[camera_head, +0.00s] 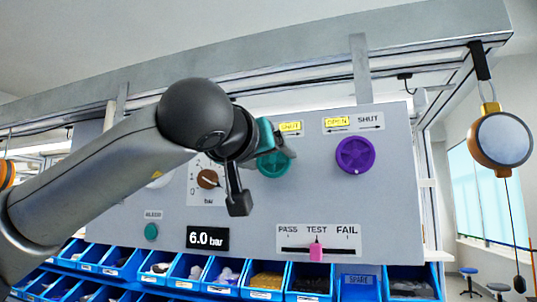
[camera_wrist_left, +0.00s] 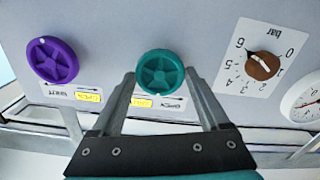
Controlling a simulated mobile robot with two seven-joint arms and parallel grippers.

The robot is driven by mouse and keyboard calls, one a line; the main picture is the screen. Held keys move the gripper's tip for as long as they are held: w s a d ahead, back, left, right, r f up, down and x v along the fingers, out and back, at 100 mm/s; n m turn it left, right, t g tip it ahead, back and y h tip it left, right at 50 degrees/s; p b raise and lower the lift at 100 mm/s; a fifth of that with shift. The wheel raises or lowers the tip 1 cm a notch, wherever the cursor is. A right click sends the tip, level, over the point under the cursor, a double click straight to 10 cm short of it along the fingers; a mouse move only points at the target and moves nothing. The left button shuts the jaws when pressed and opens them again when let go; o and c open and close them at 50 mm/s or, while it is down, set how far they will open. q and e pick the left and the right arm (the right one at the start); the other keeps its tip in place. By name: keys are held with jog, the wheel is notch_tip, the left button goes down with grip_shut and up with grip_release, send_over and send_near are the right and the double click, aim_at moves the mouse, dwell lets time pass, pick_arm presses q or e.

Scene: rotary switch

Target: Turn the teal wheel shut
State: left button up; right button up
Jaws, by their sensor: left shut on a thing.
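The teal wheel (camera_head: 273,164) is on the grey panel, partly hidden behind my left arm in the head view. It shows whole in the left wrist view (camera_wrist_left: 160,72). My left gripper (camera_wrist_left: 160,76) has one finger on each side of its rim and is shut on it. In the head view the gripper (camera_head: 284,150) is mostly hidden by my wrist. A yellow label reading SHUT (camera_head: 290,127) is above the wheel; the label beside it is covered by my arm. My right gripper is not in view.
A purple wheel (camera_head: 355,155) with OPEN and SHUT labels is to the right. A brown knob (camera_head: 207,179) is to the left, above a 6.0 bar display (camera_head: 207,238). A pink slider (camera_head: 316,249) is below. Blue bins (camera_head: 310,296) line the bottom. A yellow-rimmed device (camera_head: 501,139) hangs right.

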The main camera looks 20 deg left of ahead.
pick_arm(q)
jog(key=shift+f+m, duration=0.2)
jog(key=shift+m, duration=0.1)
jog(key=o, duration=1)
jog(key=shift+c, duration=0.2)
jog(key=shift+o, duration=1.4)
jog(key=shift+r, duration=0.15)
jog(key=shift+s, duration=0.1)
jog(key=s+b, duration=0.4)
jog(key=s, duration=1.1)
jog(key=shift+a, duration=0.25)
